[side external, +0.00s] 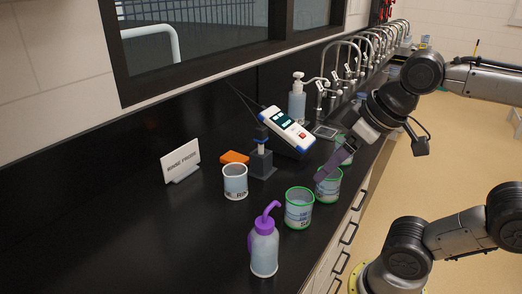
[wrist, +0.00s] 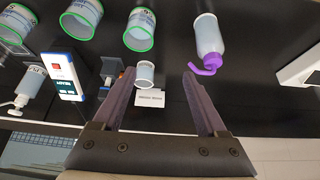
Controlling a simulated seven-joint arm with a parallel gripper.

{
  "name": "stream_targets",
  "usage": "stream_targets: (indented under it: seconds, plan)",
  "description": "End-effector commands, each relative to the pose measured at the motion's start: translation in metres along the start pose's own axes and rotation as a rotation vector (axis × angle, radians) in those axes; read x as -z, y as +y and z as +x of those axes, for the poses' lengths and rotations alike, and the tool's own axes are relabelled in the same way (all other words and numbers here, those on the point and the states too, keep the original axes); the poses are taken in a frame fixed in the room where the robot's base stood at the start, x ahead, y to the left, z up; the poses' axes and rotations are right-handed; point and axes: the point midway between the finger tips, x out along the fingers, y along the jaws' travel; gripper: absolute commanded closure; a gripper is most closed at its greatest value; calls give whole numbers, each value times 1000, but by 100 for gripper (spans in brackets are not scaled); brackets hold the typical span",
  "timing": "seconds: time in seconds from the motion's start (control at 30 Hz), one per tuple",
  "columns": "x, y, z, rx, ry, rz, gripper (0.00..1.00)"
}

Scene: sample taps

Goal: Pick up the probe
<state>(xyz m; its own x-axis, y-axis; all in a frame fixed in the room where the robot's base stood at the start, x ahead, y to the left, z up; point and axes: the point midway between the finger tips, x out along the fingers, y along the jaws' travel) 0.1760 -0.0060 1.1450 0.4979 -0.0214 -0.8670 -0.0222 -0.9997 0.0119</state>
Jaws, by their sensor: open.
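The probe (side external: 261,141) appears to be the slim piece with a blue top standing upright in a small dark holder (side external: 262,166), in the middle of the black counter. It shows small in the wrist view (wrist: 107,81), left of my left finger. My gripper (side external: 323,174) is open and empty. It is to the right of the probe, above the green-rimmed beakers at the counter's front edge, and apart from the probe. In the wrist view my gripper (wrist: 158,74) has its two fingers spread wide, with nothing between them held.
A white-and-blue meter (side external: 285,128) leans behind the holder. A white-rimmed beaker (side external: 235,184), an orange block (side external: 234,157) and a sign (side external: 180,160) stand left. Green-rimmed beakers (side external: 299,213) and a purple-capped wash bottle (side external: 264,252) stand in front. Taps (side external: 320,92) line the back right.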

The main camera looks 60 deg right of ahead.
Motion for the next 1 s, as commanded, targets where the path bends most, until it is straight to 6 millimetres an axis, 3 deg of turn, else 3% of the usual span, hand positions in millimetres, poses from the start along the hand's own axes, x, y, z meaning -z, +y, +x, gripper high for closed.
stream_targets:
  seconds: [0.37, 0.8, 1.0]
  plan:
    - [75, 48, 33, -152, 190, 72, 25]
    - [199, 144, 92, -285, 611, 49, 25]
    - [228, 168, 119, -208, 799, 10, 25]
